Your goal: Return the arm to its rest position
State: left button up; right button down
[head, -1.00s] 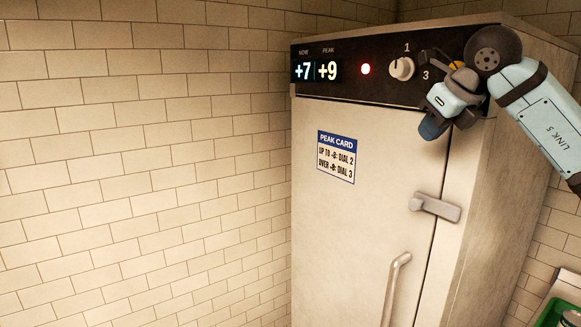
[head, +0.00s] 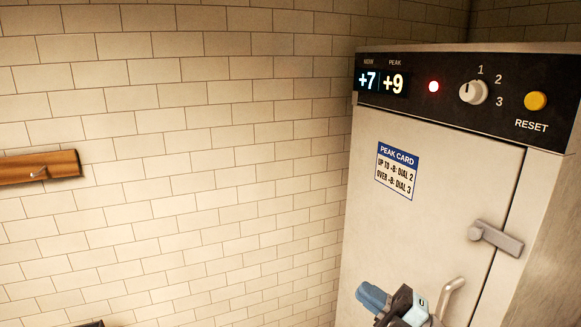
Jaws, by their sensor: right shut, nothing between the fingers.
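My right gripper (head: 372,297) is low in the head view, in front of the lower part of the cabinet door and left of its long handle (head: 450,297). Its blue fingers are shut and empty, pointing up and left. Most of my right arm is out of the picture. My left gripper is not in view. The white cabinet (head: 436,150) has a dark top panel. Its displays (head: 382,82) read +7 under NOW and +9 under PEAK. A red light (head: 433,86) is lit. The dial (head: 473,92) has its mark roughly upwards, near 1. The yellow RESET button (head: 536,101) is uncovered.
A peak card (head: 397,171) is on the closed door, with a grey latch (head: 496,238) at the door's right edge. A wooden rail with a hook (head: 38,168) is on the tiled wall at left. The space before the tiles is clear.

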jog(key=s+d+f+m+t+h+p, duration=0.1)
jog(key=s+d+f+m+t+h, duration=0.2)
jog(key=f+m+h, duration=0.5)
jog(key=s+d+f+m+t+h+p, duration=0.25)
jog(key=s+f+m+h, duration=0.2)
jog(key=f+m, duration=0.5)
jog(key=s+f+m+g+h, duration=0.4)
jog(key=s+f+m, duration=0.3)
jog(key=s+f, duration=0.5)
jog(key=shift+s+g+p, duration=0.35)
jog(key=shift+s+g, duration=0.4)
jog(key=shift+s, duration=0.45)
jog(key=shift+f, duration=0.1)
